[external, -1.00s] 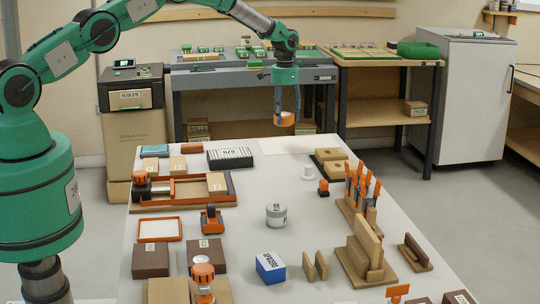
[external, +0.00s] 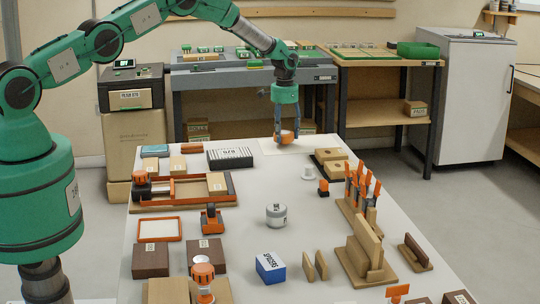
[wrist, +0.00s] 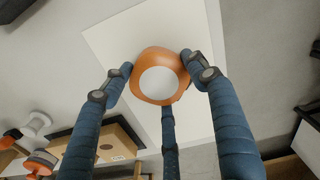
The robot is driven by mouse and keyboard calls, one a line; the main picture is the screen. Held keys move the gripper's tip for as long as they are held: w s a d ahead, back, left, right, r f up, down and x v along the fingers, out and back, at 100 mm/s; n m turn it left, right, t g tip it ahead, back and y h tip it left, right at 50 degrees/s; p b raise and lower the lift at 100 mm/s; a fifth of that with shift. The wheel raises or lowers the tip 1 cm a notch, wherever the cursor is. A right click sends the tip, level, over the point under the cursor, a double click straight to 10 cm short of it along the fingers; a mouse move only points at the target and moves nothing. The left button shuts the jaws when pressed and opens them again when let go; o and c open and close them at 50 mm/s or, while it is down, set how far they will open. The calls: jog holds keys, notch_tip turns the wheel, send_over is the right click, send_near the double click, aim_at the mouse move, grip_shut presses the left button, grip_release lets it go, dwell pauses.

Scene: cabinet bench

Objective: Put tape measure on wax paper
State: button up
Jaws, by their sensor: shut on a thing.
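The tape measure (external: 287,137) is orange with a pale round face. My gripper (external: 286,131) is shut on it, low over the wax paper at the far end of the bench. In the wrist view the tape measure (wrist: 159,78) sits between my blue fingers, its pale face toward the camera. The wax paper (external: 264,147) is a flat cream sheet; it also shows in the wrist view (wrist: 115,45), behind and around the tape measure. I cannot tell whether the tape measure touches the paper.
A black and white ribbed box (external: 230,157) lies left of the paper. A wooden block tray (external: 331,164) and a white spool (external: 308,173) stand in front and to the right. An orange-framed tray (external: 190,190) is nearer left. The bench's far edge is close behind the paper.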

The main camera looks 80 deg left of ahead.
aim_at(285, 132)
jog(key=shift+f, duration=0.75)
jog(key=shift+f, duration=0.15)
jog(key=o, duration=1.4)
jog(key=shift+c, duration=0.2)
notch_tip(285, 132, up, 12)
jog(key=shift+p, duration=0.4)
jog(key=shift+r, duration=0.25)
